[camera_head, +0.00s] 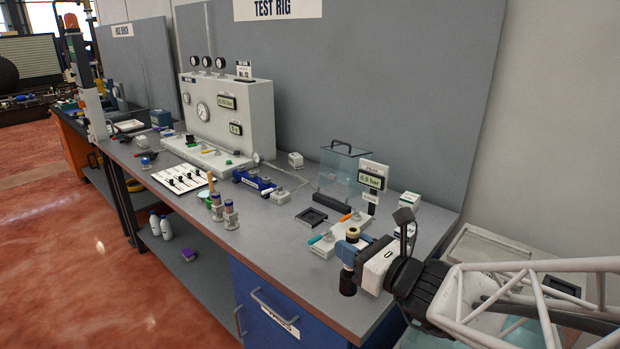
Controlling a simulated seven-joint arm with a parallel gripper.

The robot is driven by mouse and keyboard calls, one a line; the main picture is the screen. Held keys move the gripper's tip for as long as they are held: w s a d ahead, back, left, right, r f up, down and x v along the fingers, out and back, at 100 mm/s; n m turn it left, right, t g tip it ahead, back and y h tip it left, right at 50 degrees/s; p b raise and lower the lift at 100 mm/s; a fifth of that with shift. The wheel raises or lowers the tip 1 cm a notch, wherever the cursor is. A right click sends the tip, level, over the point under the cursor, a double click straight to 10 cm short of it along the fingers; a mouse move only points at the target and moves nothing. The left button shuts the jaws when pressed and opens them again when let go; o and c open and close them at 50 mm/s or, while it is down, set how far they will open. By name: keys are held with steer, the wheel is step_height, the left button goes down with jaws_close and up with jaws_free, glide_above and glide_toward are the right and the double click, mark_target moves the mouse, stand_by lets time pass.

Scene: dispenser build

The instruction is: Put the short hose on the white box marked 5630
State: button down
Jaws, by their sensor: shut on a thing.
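My gripper (348,258) is at the right front of the bench, above its front edge. Its blue fingers are shut on a short dark cylindrical piece (348,284) that hangs below them. I cannot tell for sure that this piece is the short hose. Another small white box (296,160) stands farther back, by the gauge panel. The marking 5630 is not readable on either box.
A clear guard (338,172) and a display reading 0.0 bar (371,180) stand behind my gripper. A fixture with orange and teal handles (340,233) lies close by on its left. The gauge panel (240,115) stands farther left. The front middle of the grey bench (285,258) is clear.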

step_height(320, 180, up, 3)
steer(key=w+d+r+m+t+h, duration=0.1)
steer(key=w+d, duration=0.6)
steer(key=w, duration=0.3)
steer(key=w+d+r+m+t+h, duration=0.1)
steer(key=w+d+r, duration=0.1)
steer(key=w+d, duration=0.65)
steer(key=w+d+f+m+h, duration=0.1)
steer(key=w+d+f+h, duration=0.2)
steer(key=w+d, duration=1.1)
steer(key=shift+t, duration=0.4)
steer(key=f, duration=0.1)
steer(key=w+a+f, duration=0.1)
steer(key=f, duration=0.1)
steer(key=w+f, duration=0.1)
steer(key=f, duration=0.1)
steer(key=shift+a, duration=0.35)
